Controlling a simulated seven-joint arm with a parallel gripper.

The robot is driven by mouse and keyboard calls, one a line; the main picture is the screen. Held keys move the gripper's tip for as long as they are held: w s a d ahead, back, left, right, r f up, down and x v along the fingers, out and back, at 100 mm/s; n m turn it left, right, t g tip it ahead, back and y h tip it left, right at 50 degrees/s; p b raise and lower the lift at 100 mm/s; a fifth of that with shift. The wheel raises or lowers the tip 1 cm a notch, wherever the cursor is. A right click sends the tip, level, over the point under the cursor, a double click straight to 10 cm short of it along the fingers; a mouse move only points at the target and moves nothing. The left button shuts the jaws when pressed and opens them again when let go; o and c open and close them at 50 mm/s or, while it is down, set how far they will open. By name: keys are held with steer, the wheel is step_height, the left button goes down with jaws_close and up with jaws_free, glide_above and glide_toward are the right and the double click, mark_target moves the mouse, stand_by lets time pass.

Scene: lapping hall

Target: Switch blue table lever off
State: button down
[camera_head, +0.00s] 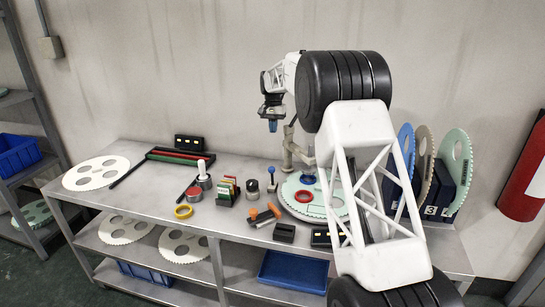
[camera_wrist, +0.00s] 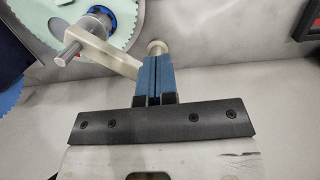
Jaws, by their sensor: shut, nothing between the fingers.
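A small lever with a blue ball knob (camera_head: 271,170) stands on the table in the head view, left of the pale green toothed disc (camera_head: 322,212). My gripper (camera_head: 272,125) is above and behind it, apart from it, with its blue fingers pointing down. In the wrist view the blue fingers (camera_wrist: 159,68) are pressed together with nothing between them. A beige round post (camera_wrist: 157,47) appears just beyond the fingertips; I cannot tell whether they touch. The blue lever is not identifiable in the wrist view.
A beige arm (camera_head: 289,146) stands behind the disc, close to my gripper. A red ring (camera_head: 304,196) and blue ring (camera_head: 308,179) lie on the disc. A card holder (camera_head: 228,191), dark jar (camera_head: 252,190) and orange-handled tool (camera_head: 275,211) crowd the lever's left and front.

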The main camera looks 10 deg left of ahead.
steer(key=shift+f, duration=0.1)
glide_toward(271, 167)
steer(key=w+f, duration=0.5)
steer(key=shift+s+f, duration=0.65)
steer(key=shift+s, duration=0.2)
steer(key=shift+s+f, duration=0.65)
steer(key=shift+s, duration=0.2)
steer(key=shift+s, duration=0.1)
steer(key=shift+s+d+f+t, duration=0.1)
steer(key=shift+s+t, duration=1.5)
steer(key=shift+s+f+t, duration=0.15)
steer(key=shift+s, duration=0.3)
steer(key=shift+s+f+t, duration=0.15)
steer(key=shift+s, duration=0.35)
steer(key=shift+w+r, duration=0.1)
